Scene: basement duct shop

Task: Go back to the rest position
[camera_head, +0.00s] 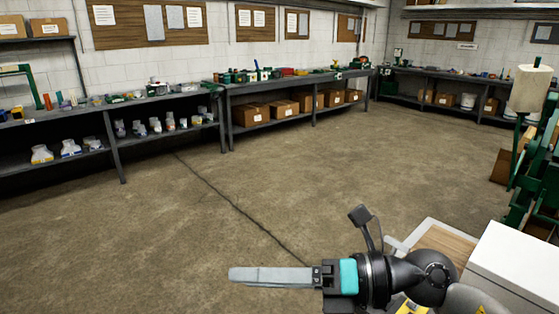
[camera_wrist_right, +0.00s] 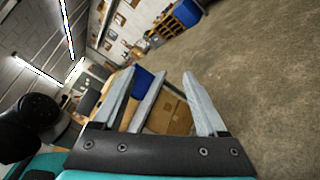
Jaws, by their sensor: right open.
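My right gripper (camera_head: 234,275) shows low in the head view, stretched out to the left over bare floor. From the side its grey fingers overlap. In the right wrist view my right gripper (camera_wrist_right: 160,76) has its fingers apart with nothing held between them. That view is tilted; a cardboard box (camera_wrist_right: 168,115) shows in the background beyond the fingers. My left gripper is in neither view.
Long dark workbenches (camera_head: 228,87) with tools and parts line the walls. Cardboard boxes (camera_head: 252,113) sit on a lower shelf. A white box-like surface (camera_head: 515,262) and green metal stands (camera_head: 522,200) are at the right. The concrete floor (camera_head: 300,180) is clear.

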